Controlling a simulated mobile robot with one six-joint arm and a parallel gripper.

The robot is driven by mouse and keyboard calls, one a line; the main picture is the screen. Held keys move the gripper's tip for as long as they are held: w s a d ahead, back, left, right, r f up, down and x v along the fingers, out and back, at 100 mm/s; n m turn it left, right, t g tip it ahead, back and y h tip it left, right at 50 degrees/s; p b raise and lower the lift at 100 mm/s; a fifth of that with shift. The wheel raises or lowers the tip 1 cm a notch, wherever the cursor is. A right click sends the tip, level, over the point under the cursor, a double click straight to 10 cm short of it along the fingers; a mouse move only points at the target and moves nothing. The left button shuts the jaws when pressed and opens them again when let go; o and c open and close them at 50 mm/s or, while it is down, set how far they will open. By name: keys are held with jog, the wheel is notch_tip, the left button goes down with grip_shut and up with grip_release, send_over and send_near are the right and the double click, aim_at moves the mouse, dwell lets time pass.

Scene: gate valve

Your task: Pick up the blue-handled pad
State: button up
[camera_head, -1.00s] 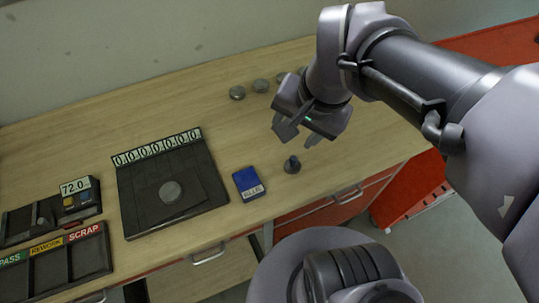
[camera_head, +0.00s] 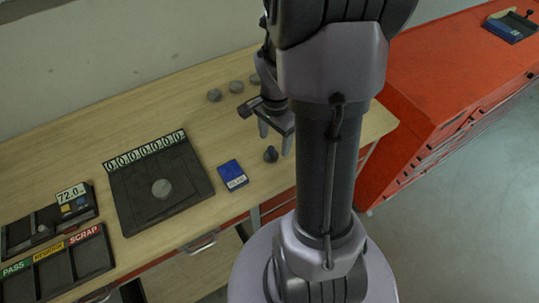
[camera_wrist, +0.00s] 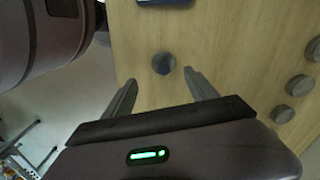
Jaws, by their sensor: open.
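A small dark knob-shaped piece (camera_head: 271,155) stands upright on the wooden workbench, right of a blue box. In the wrist view its round top (camera_wrist: 163,63) looks grey-blue; it best fits the blue-handled pad, though the head view shows no clear blue on it. My gripper (camera_head: 275,143) points down just above and behind it, fingers apart and empty. In the wrist view the piece appears just beyond and between the fingertips of my gripper (camera_wrist: 160,80), not touching them.
The blue box (camera_head: 233,175) lies left of the piece. A black plate with a digit row (camera_head: 203,185) holds a grey disc (camera_head: 161,189). Several grey discs (camera_head: 214,95) lie behind. A PASS/REWORK/SCRAP tray (camera_head: 107,266) is at left. A red cabinet (camera_head: 430,100) stands at right.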

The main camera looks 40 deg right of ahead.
aim_at(271, 148)
jog(key=f, duration=0.2)
jog(key=f+b, duration=0.2)
jog(key=f, duration=0.1)
jog(key=shift+w+a+f, duration=0.3)
jog(key=shift+w+f, duration=0.05)
jog(key=shift+w, duration=0.05)
jog(key=shift+r, duration=0.1)
jog(key=shift+c, duration=0.5)
grip_shut()
